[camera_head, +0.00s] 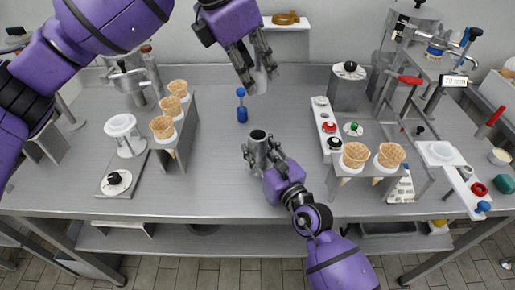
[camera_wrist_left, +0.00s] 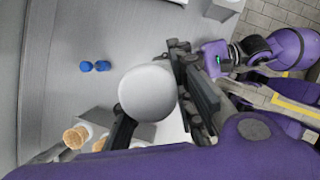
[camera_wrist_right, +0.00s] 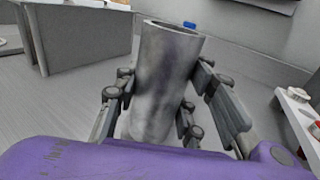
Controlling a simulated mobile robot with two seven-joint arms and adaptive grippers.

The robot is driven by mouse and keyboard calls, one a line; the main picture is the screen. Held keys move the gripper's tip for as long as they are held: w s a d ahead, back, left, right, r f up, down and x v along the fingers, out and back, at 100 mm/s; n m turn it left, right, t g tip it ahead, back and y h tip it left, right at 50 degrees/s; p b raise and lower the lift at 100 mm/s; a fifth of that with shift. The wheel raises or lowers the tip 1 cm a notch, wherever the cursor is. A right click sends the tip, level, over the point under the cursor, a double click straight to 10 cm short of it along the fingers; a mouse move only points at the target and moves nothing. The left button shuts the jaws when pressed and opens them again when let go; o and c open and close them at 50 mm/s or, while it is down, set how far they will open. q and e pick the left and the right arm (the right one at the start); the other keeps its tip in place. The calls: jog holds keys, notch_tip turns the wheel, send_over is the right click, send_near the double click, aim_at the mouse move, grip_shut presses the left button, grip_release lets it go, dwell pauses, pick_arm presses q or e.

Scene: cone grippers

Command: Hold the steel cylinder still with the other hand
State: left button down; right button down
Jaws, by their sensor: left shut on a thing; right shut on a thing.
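The steel cylinder (camera_head: 258,136) is a hollow grey tube with an open top, near the middle of the bench. My right gripper (camera_head: 264,155) is shut around it from the front. The right wrist view shows the cylinder (camera_wrist_right: 165,80) roughly upright between the fingers; its lower end is partly hidden by my wrist. My left gripper (camera_head: 258,78) is above the bench, beyond the cylinder and apart from it. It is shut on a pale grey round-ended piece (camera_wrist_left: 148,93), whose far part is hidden.
A small blue piece (camera_head: 241,106) stands behind the cylinder. Waffle cones (camera_head: 170,106) sit in a rack on the left; two more cones (camera_head: 390,155) are in a holder on the right. A press-like steel device (camera_head: 420,45) stands at the back right. The bench beside the cylinder is clear.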

jog(key=shift+a+m+h, duration=0.1)
jog(key=shift+m+h, duration=0.2)
jog(key=shift+m+t+h, duration=0.7)
jog(key=shift+m+h, duration=0.1)
jog(key=shift+h, duration=0.3)
jog(key=shift+m+h, duration=0.5)
jog(key=shift+h, duration=0.4)
jog(key=shift+n+y, duration=0.8)
jog(key=shift+y, duration=0.4)
jog(key=c, duration=1.1)
grip_release()
